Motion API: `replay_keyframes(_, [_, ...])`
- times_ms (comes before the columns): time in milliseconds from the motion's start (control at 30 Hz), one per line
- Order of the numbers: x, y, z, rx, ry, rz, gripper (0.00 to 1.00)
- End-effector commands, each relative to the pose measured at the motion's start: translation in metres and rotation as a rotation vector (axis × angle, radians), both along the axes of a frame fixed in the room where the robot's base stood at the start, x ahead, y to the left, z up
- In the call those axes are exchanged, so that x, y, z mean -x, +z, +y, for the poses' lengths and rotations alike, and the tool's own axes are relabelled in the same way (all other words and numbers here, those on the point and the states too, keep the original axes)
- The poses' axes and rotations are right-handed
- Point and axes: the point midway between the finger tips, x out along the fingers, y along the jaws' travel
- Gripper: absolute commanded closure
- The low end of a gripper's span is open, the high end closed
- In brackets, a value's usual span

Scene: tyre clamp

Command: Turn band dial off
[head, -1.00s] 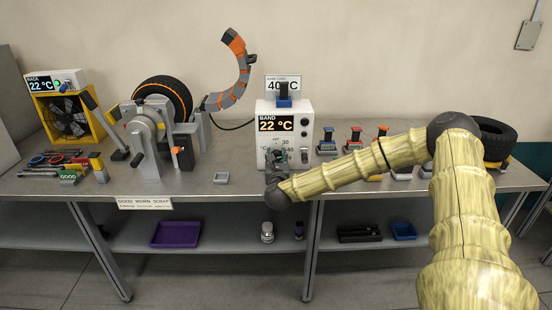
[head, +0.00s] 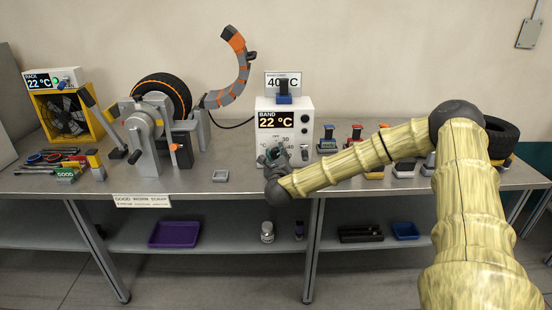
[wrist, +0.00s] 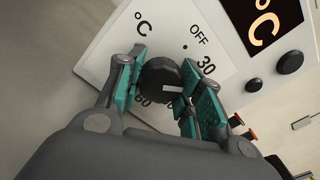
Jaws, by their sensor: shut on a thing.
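The band control box (head: 272,115) is white and stands on the bench, its display reading BAND 22 °C. In the wrist view its dial (wrist: 158,78) is a dark round knob with a white mark on its lower right part. OFF (wrist: 199,35) and 30 (wrist: 207,66) are printed to the upper right of the dial; a finger hides part of the scale. My gripper (wrist: 162,84), also in the head view (head: 275,154), is shut on the dial, one teal-padded finger on either side. I cannot tell exactly which number the mark points to.
A black button (wrist: 289,62) sits beside the display. A tyre (head: 165,95) on a clamp stand is to the left, with an orange-grey segmented band (head: 236,70) curving up beside it. Small coloured blocks (head: 327,140) stand right of the box.

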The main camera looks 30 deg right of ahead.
Motion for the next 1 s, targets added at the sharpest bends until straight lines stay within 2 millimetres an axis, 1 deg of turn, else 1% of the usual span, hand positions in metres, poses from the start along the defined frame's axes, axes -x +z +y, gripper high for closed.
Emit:
replay_keyframes(33, [-0.0023, 0.0043, -0.0003, 0.039, -0.001, 0.014, 0.88])
replay_keyframes(600, [-0.0024, 0.0073, -0.0006, 0.492, -0.001, 0.291, 0.88])
replay_keyframes(800, [-0.0025, 0.0076, -0.0006, 0.616, -0.003, 0.367, 0.88])
replay_keyframes(1000, [-0.0026, 0.0078, -0.0007, 0.701, -0.004, 0.419, 0.88])
